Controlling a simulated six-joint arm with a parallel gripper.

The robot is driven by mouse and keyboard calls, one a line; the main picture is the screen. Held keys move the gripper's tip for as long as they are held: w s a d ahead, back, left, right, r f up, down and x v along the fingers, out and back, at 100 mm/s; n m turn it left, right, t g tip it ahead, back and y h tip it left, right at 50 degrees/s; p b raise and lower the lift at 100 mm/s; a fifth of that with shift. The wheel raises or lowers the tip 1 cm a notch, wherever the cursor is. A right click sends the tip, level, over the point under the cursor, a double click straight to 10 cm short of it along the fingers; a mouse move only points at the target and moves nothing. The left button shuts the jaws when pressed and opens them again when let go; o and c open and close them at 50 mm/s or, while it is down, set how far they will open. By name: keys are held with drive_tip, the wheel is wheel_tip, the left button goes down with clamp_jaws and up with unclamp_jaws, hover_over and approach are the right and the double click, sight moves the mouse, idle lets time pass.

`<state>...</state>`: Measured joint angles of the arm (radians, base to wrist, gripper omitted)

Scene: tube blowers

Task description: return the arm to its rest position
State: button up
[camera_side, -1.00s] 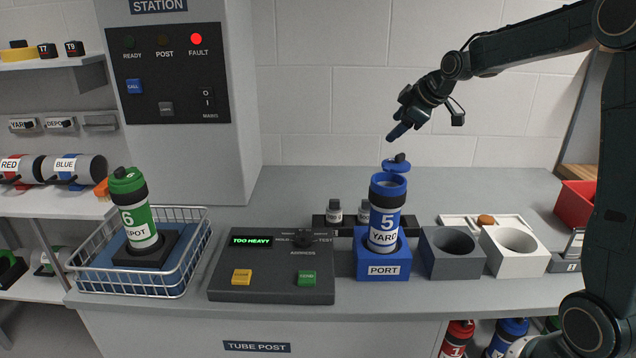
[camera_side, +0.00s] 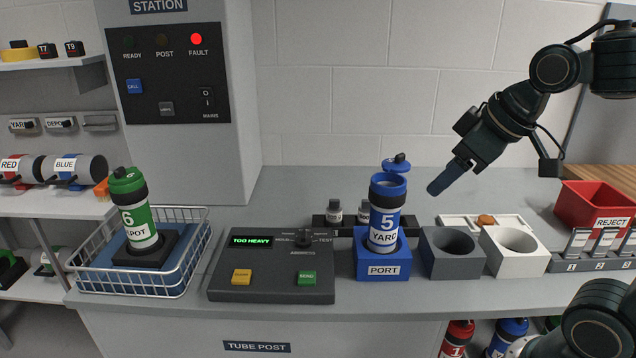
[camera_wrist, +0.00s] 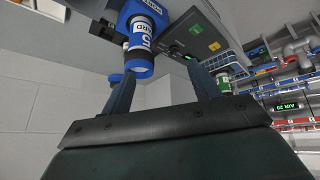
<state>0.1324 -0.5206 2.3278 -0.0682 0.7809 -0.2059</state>
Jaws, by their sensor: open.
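My gripper (camera_side: 447,178) is in the air above the bench, to the right of the blue tube and above the empty sockets. In the wrist view its two fingers (camera_wrist: 160,90) are apart with nothing between them. The blue tube (camera_side: 384,220) marked 5 YARD stands upright in the blue PORT block (camera_side: 383,270). Its blue lid (camera_side: 397,164) is tipped open at the top. The tube also shows in the wrist view (camera_wrist: 140,45), apart from the fingers.
A grey socket (camera_side: 450,268) and a white socket (camera_side: 516,263) stand empty. A red REJECT bin (camera_side: 590,203) is at right. The console (camera_side: 270,268) reads TOO HEAVY and the FAULT lamp (camera_side: 196,39) is red. A green tube (camera_side: 136,210) stands in the wire basket (camera_side: 187,290).

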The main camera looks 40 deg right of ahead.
drive_tip(key=s+a+f+m, duration=0.1)
drive_tip(key=s+a+f, duration=0.1)
drive_tip(key=s, duration=0.6)
drive_tip(key=shift+f+m+g, duration=0.3)
drive_tip(key=shift+f+g, duration=0.1)
drive_tip(key=shift+f, duration=0.25)
